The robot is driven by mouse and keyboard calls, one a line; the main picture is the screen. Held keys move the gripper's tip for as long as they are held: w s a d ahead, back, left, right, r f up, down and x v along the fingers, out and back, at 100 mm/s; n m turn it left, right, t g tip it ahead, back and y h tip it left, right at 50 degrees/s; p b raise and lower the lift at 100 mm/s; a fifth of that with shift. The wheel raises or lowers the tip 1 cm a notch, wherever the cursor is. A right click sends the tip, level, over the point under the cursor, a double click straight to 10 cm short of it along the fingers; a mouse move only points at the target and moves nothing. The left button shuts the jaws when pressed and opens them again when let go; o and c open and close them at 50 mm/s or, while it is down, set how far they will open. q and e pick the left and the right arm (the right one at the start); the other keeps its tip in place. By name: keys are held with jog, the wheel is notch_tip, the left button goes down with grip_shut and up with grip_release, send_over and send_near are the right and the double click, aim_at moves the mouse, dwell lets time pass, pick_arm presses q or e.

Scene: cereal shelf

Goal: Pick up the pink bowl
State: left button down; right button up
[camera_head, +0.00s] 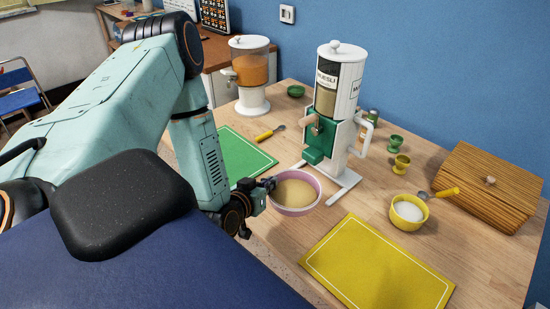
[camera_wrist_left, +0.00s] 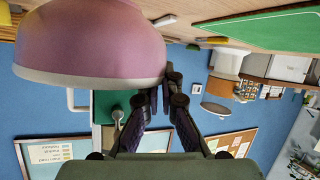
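The pink bowl (camera_head: 297,211) is upright in front of the muesli dispenser and holds a beige filling (camera_head: 297,192). My left gripper (camera_head: 268,186) is at the bowl's left rim. In the left wrist view, which is upside down, the bowl (camera_wrist_left: 90,40) fills the upper left. There the fingertips of my left gripper (camera_wrist_left: 160,88) are close together at the edge of the bowl and look shut on its rim. I cannot tell whether the bowl touches the table. My right gripper is not in view.
The muesli dispenser (camera_head: 325,110) stands just behind the bowl. A green mat (camera_head: 235,155) with a spoon (camera_head: 268,133) is at the left; a yellow mat (camera_head: 380,265) is in front. A yellow bowl (camera_head: 408,213) and a wooden box (camera_head: 490,185) are at the right.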

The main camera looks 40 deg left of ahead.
pick_arm(q)
jog(key=s+d, duration=0.1)
jog(key=s, duration=0.5)
jog(key=shift+d, duration=0.25)
